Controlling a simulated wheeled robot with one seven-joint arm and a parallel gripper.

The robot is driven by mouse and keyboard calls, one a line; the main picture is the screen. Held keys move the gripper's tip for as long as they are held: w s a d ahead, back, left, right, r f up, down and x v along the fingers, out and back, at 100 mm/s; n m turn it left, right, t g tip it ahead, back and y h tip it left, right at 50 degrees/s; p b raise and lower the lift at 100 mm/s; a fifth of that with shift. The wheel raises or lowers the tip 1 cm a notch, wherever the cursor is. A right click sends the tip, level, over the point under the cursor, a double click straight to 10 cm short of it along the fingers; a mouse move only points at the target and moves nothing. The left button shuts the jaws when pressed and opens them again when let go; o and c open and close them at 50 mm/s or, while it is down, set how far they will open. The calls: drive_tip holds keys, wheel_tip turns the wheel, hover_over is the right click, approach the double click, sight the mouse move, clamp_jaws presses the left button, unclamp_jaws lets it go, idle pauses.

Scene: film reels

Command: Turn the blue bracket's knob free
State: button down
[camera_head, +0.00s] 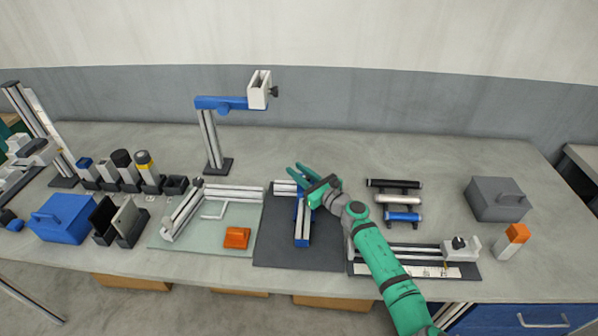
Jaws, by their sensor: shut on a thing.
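The blue bracket (302,232) lies on a dark mat (270,248) near the middle of the bench, its length running toward the front edge. A light metal profile (284,187) crosses at its far end. My green gripper (308,184) reaches in from the right over the bracket's far end. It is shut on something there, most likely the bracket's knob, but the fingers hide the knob. I cannot tell how far the knob is turned.
A stand with a blue arm (222,103) rises behind, to the left. A pale green mat (208,243) with an orange block (237,237) lies left. Several short cylinders on a rack (398,199), a slide (405,270) and a grey box (497,203) are right.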

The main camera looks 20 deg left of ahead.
drive_tip(key=shift+s+a+n+g+y, duration=0.1)
drive_tip(key=shift+s+n+g+y, duration=0.15)
drive_tip(key=shift+n+g, duration=0.5)
drive_tip(key=shift+s+a+n+g+y, duration=0.1)
drive_tip(key=shift+n+g+y, duration=0.3)
drive_tip(key=shift+g, duration=0.65)
drive_tip(key=shift+s+n+g+y, duration=0.25)
drive_tip(key=shift+n+g, duration=0.4)
drive_tip(key=shift+g, duration=0.25)
drive_tip(key=shift+s+n+g, duration=0.2)
drive_tip(key=shift+n+g, duration=0.35)
drive_tip(key=shift+g, duration=0.3)
drive_tip(key=shift+s+n+g, duration=0.15)
drive_tip(key=shift+n+g, duration=0.4)
drive_tip(key=shift+g, duration=0.3)
drive_tip(key=shift+s+g, duration=0.15)
drive_tip(key=shift+g, duration=0.15)
idle(0.7)
drive_tip(key=c, duration=1.5)
unclamp_jaws()
drive_tip(key=d, duration=1)
drive_tip(key=shift+w+d, duration=0.2)
drive_tip(key=shift+d, duration=0.2)
